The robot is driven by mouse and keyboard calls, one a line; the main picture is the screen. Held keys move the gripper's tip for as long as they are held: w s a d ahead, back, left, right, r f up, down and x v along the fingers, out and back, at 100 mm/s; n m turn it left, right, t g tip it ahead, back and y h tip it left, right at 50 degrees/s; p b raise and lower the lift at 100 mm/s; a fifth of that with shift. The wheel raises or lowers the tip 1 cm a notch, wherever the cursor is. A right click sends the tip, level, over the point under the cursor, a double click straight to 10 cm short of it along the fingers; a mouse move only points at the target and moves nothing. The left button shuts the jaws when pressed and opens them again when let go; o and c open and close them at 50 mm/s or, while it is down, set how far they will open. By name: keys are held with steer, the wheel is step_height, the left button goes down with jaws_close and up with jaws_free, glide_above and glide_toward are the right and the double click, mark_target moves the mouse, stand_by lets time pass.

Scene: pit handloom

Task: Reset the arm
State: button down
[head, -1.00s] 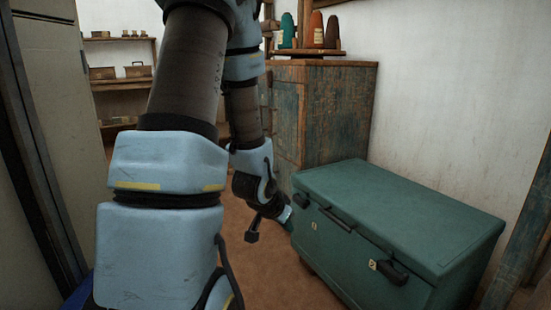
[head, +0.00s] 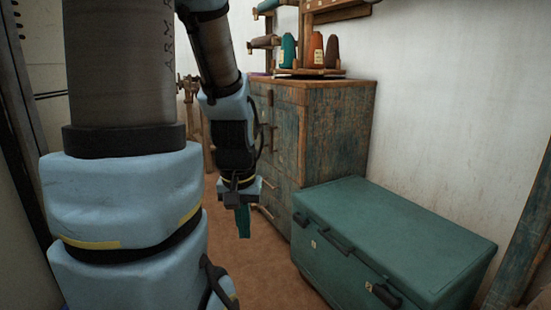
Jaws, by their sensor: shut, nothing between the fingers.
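My arm rises at the left of the head view and bends over, its forearm hanging down in the middle. My gripper (head: 243,222) hangs at its end, pointing down over the brown floor. Its fingers are small and teal here, and they look shut with nothing held. In the picture it sits in front of the wooden cabinet's lower left and to the left of the green chest.
A green lidded chest (head: 400,235) with black latches stands at the right. Behind it is a worn wooden cabinet (head: 340,130) bearing several coloured cones (head: 316,50). Bare floor (head: 265,265) lies left of the chest. A pale wall or panel is at far left.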

step_height(320, 180, up, 29)
steer(key=p, duration=2.7)
steer(key=shift+r, duration=0.1)
